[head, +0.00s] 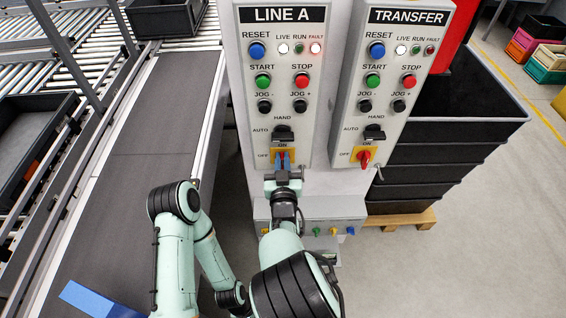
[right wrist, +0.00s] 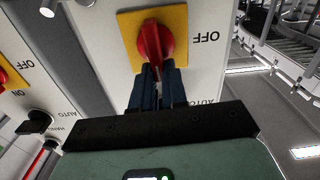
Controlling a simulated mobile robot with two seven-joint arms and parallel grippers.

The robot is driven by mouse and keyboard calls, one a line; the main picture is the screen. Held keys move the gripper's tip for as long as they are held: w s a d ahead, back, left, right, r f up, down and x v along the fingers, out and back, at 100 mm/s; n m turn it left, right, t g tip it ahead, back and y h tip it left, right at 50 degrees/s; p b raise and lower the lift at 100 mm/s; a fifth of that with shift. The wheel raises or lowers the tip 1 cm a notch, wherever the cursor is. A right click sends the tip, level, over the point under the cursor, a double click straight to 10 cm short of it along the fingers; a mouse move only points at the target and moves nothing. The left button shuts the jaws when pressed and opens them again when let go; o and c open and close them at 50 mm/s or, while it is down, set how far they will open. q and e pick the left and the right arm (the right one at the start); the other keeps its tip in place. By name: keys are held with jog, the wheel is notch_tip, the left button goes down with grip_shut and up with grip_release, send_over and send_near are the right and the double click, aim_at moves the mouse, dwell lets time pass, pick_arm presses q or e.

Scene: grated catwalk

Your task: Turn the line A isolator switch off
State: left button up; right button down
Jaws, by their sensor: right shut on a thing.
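The line A isolator switch is a red rotary handle (right wrist: 153,42) on a yellow plate (right wrist: 180,22), low on the grey LINE A panel (head: 310,130). In the head view its yellow plate (head: 270,154) shows, with OFF at its left and ON above, and my gripper hides most of the handle. In the right wrist view, upside down, the handle runs nearly upright in the picture, across the direction of OFF. My right gripper (head: 283,160) is shut on the handle with its blue fingers, which also show in the right wrist view (right wrist: 157,72). My left gripper is out of view.
The TRANSFER panel (head: 408,80) stands close at right with a similar red isolator (head: 364,157). A black selector knob (head: 283,133) sits just above my right fingers. A conveyor belt (head: 140,150) runs at left. Black stacked crates (head: 440,150) stand on a pallet behind.

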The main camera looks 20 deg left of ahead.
jog(key=n+b, duration=0.1)
jog(key=n, duration=0.2)
jog(key=a+n+b, duration=0.1)
jog(key=n, duration=0.2)
jog(key=a+n+b, duration=0.1)
jog(key=n, duration=0.3)
jog(key=shift+s+f, duration=0.25)
jog(key=shift+f, duration=0.1)
jog(key=n, duration=0.2)
jog(key=f+n, duration=0.1)
jog(key=n, duration=0.1)
jog(key=shift+a, duration=0.15)
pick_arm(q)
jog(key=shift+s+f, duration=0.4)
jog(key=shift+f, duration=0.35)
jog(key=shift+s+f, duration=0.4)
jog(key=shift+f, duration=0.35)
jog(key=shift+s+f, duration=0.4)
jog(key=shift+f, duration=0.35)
pick_arm(e)
jog(key=shift+f+n, duration=0.2)
jog(key=shift+n, duration=1.5)
jog(key=c, duration=1.2)
grip_release()
jog(key=shift+o, duration=0.2)
jog(key=shift+f, duration=0.2)
